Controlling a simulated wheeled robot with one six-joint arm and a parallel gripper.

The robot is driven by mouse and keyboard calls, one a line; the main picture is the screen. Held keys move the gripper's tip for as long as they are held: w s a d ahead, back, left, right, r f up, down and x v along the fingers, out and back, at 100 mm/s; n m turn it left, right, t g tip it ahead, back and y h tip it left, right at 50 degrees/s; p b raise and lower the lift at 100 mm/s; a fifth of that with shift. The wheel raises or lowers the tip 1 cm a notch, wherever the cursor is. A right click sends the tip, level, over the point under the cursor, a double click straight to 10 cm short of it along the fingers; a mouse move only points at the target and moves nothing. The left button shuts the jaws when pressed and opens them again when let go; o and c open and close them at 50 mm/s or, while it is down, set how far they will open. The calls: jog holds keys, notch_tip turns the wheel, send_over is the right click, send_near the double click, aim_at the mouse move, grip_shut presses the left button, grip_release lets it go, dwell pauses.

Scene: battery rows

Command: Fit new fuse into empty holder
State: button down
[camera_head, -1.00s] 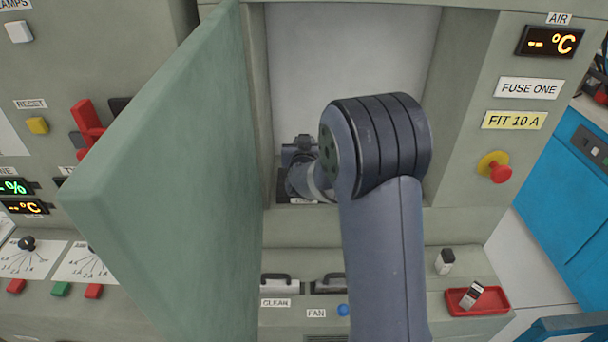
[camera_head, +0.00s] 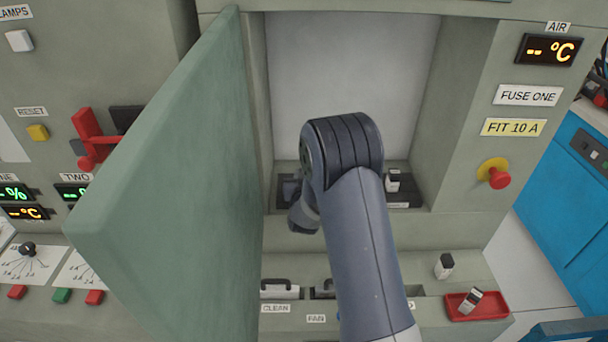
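In the open cabinet, a dark fuse holder base (camera_head: 405,197) on the right has a white fuse (camera_head: 392,181) upright in it. Another dark holder base (camera_head: 284,187) is on the left, partly covered by my wrist, so I cannot tell what is in it. One white fuse with a dark top (camera_head: 444,265) stands on the ledge below. Another fuse (camera_head: 470,300) lies tilted in the red tray (camera_head: 494,306). My wrist is bent down at the cabinet's front left; my gripper's fingers are hidden behind my arm.
The green cabinet door (camera_head: 185,190) stands open on the left, close to my arm. Labels read FUSE ONE (camera_head: 527,96) and FIT 10 A (camera_head: 512,127). A red knob on yellow (camera_head: 494,174) is on the right. Handled drawers or covers (camera_head: 280,290) sit below the cabinet.

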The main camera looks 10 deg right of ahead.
jog(key=shift+f+b, duration=0.2)
jog(key=shift+b, duration=0.15)
jog(key=c, duration=1.1)
grip_release()
jog(key=shift+r, duration=0.1)
jog(key=shift+c, duration=0.2)
jog(key=shift+r+p, duration=0.25)
jog(key=shift+p, duration=0.25)
jog(key=b+v, duration=0.3)
jog(key=v, duration=0.9)
jog(key=shift+f, duration=0.1)
